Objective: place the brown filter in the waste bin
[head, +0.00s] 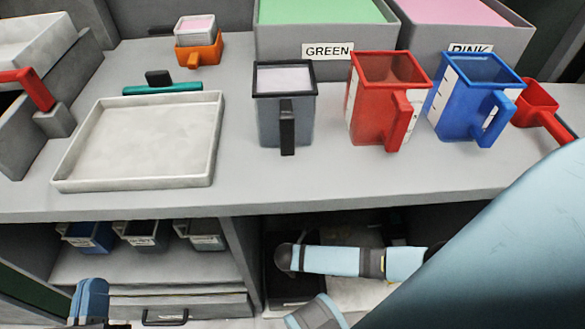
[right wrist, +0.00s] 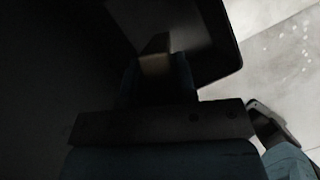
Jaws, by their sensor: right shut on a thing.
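In the right wrist view, my right gripper (right wrist: 157,78) is shut on the brown filter (right wrist: 155,48), a small dull brown piece showing between the fingers. The picture is very dark there. In the head view, a black bin (head: 288,291) shows partly in the open space under the bench, behind my right arm. My right gripper is hidden there. My left gripper (head: 89,300) is low at the left, its jaw gap unclear.
On the bench (head: 250,190) stand a pale tray (head: 62,184), a grey jug (head: 270,120), a red jug (head: 365,115) and a blue jug (head: 455,115). Small bins (head: 145,238) sit on a shelf below. The bench edge overhangs the space around my right arm.

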